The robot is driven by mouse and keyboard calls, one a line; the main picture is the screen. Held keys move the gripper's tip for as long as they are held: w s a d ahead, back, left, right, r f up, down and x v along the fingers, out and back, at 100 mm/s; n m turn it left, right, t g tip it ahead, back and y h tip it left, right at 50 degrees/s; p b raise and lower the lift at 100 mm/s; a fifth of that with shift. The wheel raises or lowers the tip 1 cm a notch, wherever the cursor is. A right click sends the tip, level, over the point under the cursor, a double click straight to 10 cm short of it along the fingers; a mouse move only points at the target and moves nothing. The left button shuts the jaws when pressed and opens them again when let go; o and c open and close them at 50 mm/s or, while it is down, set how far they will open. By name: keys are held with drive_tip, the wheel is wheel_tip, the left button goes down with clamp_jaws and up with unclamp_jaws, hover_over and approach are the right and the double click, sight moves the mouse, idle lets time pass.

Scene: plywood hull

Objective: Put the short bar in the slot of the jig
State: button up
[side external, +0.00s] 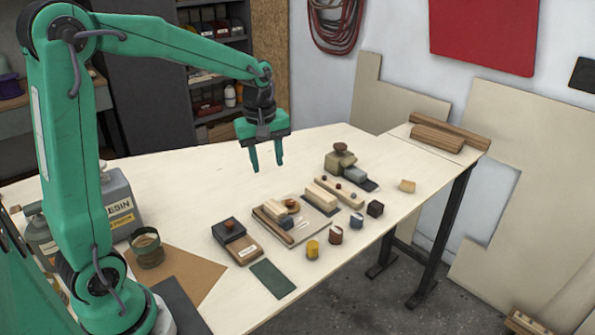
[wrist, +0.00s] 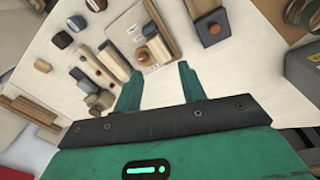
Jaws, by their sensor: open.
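My gripper (side external: 267,166) hangs open and empty above the table, behind the row of wooden parts. In the wrist view its two fingers (wrist: 158,70) are spread with nothing between them. A flat pale board that looks like the jig (side external: 314,224) lies mid-table and also shows in the wrist view (wrist: 124,26). A brown bar (side external: 273,227) lies along its left side; it also shows in the wrist view (wrist: 161,32). A thick pale bar (side external: 321,196) lies at its right side. I cannot tell which is the short bar, and the slot is not clear.
A dark block with a round knob (side external: 229,230) stands left of the board. A pegged strip (side external: 339,192) and stacked blocks (side external: 341,158) stand right. Several small pieces, including a yellow cylinder (side external: 313,249), line the front. The table's back left is clear.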

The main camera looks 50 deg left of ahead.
drive_tip(key=s+d+r+m+t, duration=0.2)
drive_tip(key=s+d+m, duration=0.2)
drive_tip(key=s+m, duration=0.3)
drive_tip(key=s+d+r+m+t, duration=0.2)
drive_tip(key=s+d+r+m, duration=0.1)
drive_tip(key=s+m, duration=0.4)
drive_tip(key=s, duration=0.3)
drive_tip(key=shift+s+d, duration=0.3)
drive_tip(key=shift+d, duration=0.05)
drive_tip(key=shift+r, duration=0.1)
